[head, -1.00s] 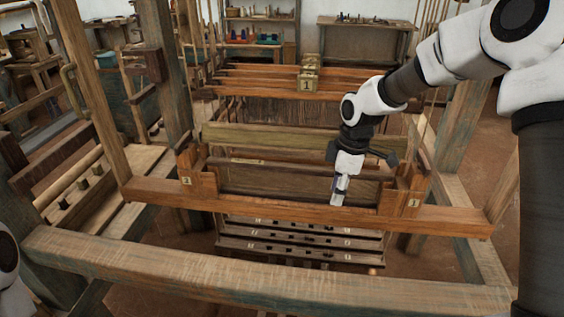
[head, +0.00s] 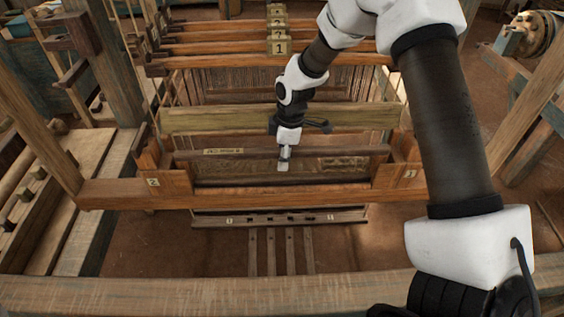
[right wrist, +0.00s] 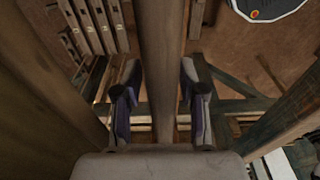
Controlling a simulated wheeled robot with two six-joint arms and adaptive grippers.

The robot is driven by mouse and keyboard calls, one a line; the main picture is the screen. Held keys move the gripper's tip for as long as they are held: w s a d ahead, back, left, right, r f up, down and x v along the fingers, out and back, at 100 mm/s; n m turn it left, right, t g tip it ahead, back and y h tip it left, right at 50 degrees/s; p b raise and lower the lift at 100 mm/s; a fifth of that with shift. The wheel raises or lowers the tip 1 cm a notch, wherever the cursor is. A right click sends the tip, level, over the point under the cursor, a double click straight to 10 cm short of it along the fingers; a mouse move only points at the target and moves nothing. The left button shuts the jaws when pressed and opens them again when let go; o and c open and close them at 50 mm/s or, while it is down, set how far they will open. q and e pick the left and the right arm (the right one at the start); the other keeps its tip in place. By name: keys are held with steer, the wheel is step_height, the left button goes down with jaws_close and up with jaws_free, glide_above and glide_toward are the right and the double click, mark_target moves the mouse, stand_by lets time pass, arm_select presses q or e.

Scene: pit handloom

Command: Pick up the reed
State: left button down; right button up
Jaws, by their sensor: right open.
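What looks to be the reed is a long dark wooden bar (head: 345,152) with a small pale label near its left end. It lies level across the loom, between the wooden end blocks of the front frame. My right gripper (head: 284,163) points down at the middle of this bar. In the right wrist view the bar (right wrist: 160,45) runs between the two fingers of the open right gripper (right wrist: 160,98), with a gap showing on each side. The finger ends hide a short piece of the bar in the head view. My left gripper is out of view.
A greenish beam (head: 220,120) crosses just behind the bar. The front frame beam (head: 270,198) with numbered ends lies nearer. Numbered shaft bars (head: 215,50) are at the back. A thick beam (head: 200,290) crosses the front, and slim treadles (head: 290,250) lie below.

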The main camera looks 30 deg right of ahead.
mark_target(279, 177)
step_height(279, 177, down, 3)
steer(key=shift+a+r+p, duration=0.15)
steer(key=shift+p, duration=0.3)
steer(key=shift+s+f, duration=0.1)
steer(key=shift+f, duration=0.1)
jaws_close()
steer(key=shift+r, duration=0.1)
